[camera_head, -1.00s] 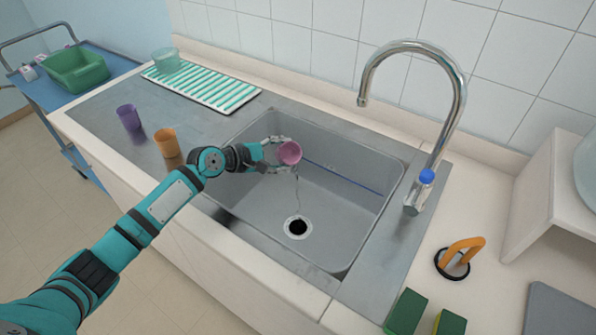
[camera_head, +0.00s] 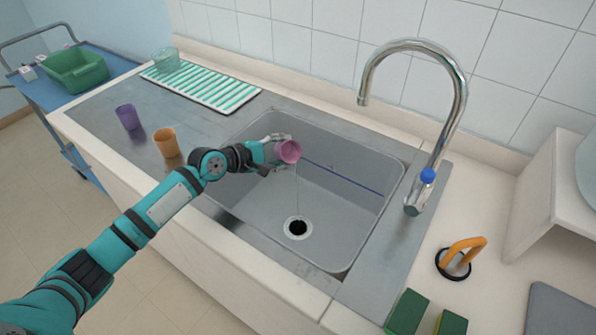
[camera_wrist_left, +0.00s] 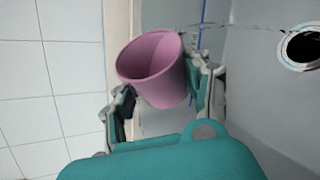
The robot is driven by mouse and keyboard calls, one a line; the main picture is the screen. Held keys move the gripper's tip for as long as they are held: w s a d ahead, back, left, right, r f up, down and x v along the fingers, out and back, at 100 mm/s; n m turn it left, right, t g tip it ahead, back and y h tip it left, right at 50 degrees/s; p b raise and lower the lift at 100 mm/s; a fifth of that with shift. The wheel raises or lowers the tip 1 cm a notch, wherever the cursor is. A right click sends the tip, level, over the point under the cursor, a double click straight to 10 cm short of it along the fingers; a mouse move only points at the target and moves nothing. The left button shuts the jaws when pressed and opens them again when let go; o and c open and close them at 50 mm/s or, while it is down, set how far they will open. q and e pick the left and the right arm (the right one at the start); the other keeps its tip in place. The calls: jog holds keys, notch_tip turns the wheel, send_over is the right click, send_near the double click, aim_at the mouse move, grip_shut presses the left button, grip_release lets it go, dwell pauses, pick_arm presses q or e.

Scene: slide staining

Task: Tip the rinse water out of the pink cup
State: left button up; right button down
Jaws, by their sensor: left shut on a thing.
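The pink cup (camera_head: 289,151) is in my left gripper (camera_head: 276,153), above the left part of the grey sink (camera_head: 345,215). The cup is tilted, its mouth toward the right in the head view. A thin stream of water falls from its rim toward the dark drain (camera_head: 298,228). In the left wrist view the pink cup (camera_wrist_left: 152,66) sits between the two fingers of my left gripper (camera_wrist_left: 165,95), which are shut on its sides. The stream and the drain (camera_wrist_left: 302,47) also show there. The water left inside the cup cannot be seen. My right gripper is not in view.
The faucet (camera_head: 455,110) arches over the sink's right side. Open space surrounds the pink cup inside the sink.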

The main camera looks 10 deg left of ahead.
aim_at(294, 143)
pick_arm(q)
jog(key=shift+s+d+r+m+t+y+b, duration=0.15)
jog(key=shift+r+m+t, duration=0.15)
jog(key=shift+m, duration=0.2)
jog(key=shift+a+r+m+t+y+b, duration=0.1)
jog(key=shift+r+m+t+y+b, duration=0.1)
jog(key=shift+m+t, duration=0.25)
dwell(0.8)
jog(key=shift+d+r+m, duration=0.1)
jog(key=shift+r+m, duration=0.1)
jog(key=shift+m, duration=0.05)
jog(key=shift+s, duration=0.1)
jog(key=shift+s+d+r+t, duration=0.1)
jog(key=shift+s+d+t, duration=0.05)
jog(key=shift+d+t, duration=0.1)
jog(key=shift+s+d+r+m, duration=0.2)
jog(key=shift+s+m, duration=0.15)
jog(key=shift+m, duration=0.15)
jog(key=shift+r+m+t, duration=0.2)
jog(key=shift+m+t, duration=0.1)
jog(key=shift+t, duration=0.1)
jog(key=shift+w, duration=0.25)
jog(key=shift+s+m+y+p, duration=0.1)
jog(key=shift+m+y+p, duration=0.15)
jog(key=shift+m+p, duration=0.2)
